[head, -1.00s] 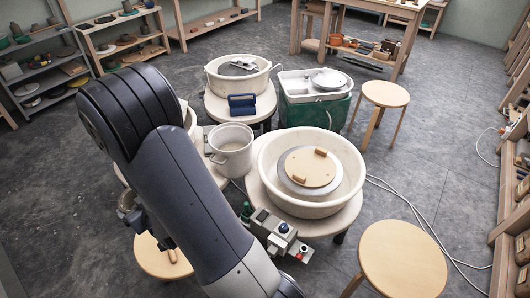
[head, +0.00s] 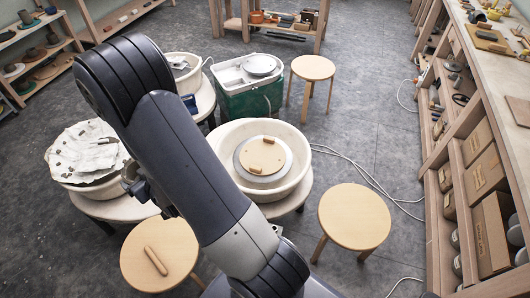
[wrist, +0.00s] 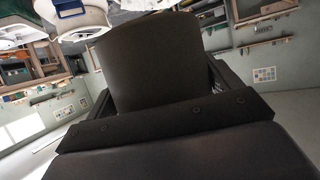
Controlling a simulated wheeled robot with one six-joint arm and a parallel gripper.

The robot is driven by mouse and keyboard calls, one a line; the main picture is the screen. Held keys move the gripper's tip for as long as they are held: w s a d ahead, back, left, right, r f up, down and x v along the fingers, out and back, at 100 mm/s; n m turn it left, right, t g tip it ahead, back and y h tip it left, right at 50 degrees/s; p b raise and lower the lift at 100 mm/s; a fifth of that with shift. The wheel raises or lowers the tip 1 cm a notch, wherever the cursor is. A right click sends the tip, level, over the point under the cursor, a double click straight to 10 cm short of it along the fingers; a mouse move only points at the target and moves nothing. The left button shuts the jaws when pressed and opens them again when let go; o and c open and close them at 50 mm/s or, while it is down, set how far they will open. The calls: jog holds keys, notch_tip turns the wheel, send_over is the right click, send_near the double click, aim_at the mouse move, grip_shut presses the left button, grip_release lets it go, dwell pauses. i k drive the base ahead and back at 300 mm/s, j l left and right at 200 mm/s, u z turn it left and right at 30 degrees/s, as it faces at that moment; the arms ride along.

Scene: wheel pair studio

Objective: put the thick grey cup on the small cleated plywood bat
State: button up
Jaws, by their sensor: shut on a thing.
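My gripper (wrist: 157,90) is shut on a thick, dark-looking grey cup (wrist: 155,65), which fills the middle of the wrist view between the jaws. In the head view only part of my gripper (head: 133,183) shows at the left edge of my arm, and the cup cannot be made out there. The round cleated plywood bat (head: 262,155) lies on the wheel head inside a cream splash pan, right of my arm. It has two wooden cleats and nothing else on it. My gripper is well to its left in the picture.
The splash pan rim (head: 305,165) surrounds the bat. A cloth-covered wheel (head: 88,150) is at left, and a stool (head: 160,258) with a wooden roller is in front. Another stool (head: 355,217) is bare. A long shelf bench (head: 470,110) lines the right. Cables cross the floor.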

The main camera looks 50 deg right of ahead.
aim_at(263, 155)
jog(key=z, duration=0.45)
jog(key=j+z, duration=0.1)
jog(key=z, duration=0.8)
jog(key=j+z, duration=0.1)
jog(key=z, duration=0.8)
jog(key=k, duration=0.05)
